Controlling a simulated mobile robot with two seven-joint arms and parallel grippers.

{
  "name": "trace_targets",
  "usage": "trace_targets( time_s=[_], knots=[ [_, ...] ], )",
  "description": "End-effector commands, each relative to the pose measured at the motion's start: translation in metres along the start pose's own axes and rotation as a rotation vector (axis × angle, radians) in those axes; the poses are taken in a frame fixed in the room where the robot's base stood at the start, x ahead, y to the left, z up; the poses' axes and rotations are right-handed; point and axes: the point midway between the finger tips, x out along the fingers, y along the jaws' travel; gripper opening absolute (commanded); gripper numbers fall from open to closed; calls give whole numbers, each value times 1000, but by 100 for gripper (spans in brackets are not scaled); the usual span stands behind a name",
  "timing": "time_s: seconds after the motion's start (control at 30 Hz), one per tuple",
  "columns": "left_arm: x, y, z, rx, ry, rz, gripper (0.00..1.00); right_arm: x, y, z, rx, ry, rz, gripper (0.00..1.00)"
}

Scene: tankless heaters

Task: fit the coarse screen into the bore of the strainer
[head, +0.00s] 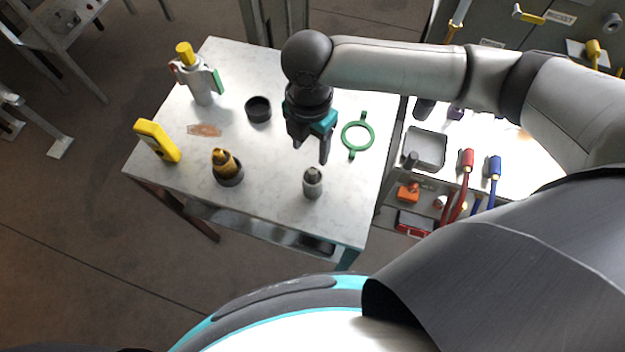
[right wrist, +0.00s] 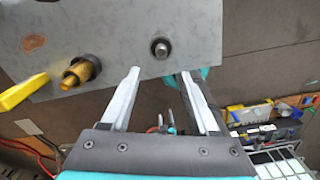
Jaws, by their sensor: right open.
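My right gripper (head: 310,150) is open and empty above the table, its fingers pointing down. A small grey cylinder with a dark top (head: 312,186) stands upright near the table's front edge, just in front of the fingertips. In the right wrist view the cylinder (right wrist: 160,48) shows beyond the gap between the open fingers (right wrist: 160,74), apart from them. A brass piece (head: 223,162) sits in a dark round base to the left; it also shows in the wrist view (right wrist: 76,73). I cannot tell for sure which is the coarse screen and which the strainer. My left gripper is not in view.
On the table (head: 285,210) are a black cup (head: 258,109), a green ring with tabs (head: 371,140), a yellow block (head: 157,141), a brown patch (head: 205,130) and a yellow-topped grey fitting (head: 201,86). A bench with tools and a grey tray (head: 427,148) stands right.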

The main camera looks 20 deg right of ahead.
Motion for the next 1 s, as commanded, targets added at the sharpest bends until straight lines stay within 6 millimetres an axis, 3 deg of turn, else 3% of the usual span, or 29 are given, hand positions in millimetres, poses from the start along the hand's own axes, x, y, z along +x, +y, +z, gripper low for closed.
trace_targets(
  time_s=[0.1, 0.37, 0.7, 1.0],
  knots=[
    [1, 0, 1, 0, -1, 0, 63, 22, 0, 0, 0, 1, -1, 61],
    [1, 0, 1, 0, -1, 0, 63, 42, 0, 0, 0, 0, 1, 61],
    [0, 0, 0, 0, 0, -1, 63, 86, -3, 2, 0, 0, 2, 61],
    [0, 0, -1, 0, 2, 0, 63, 90, -3, 2, 0, 0, 3, 61]
  ],
)
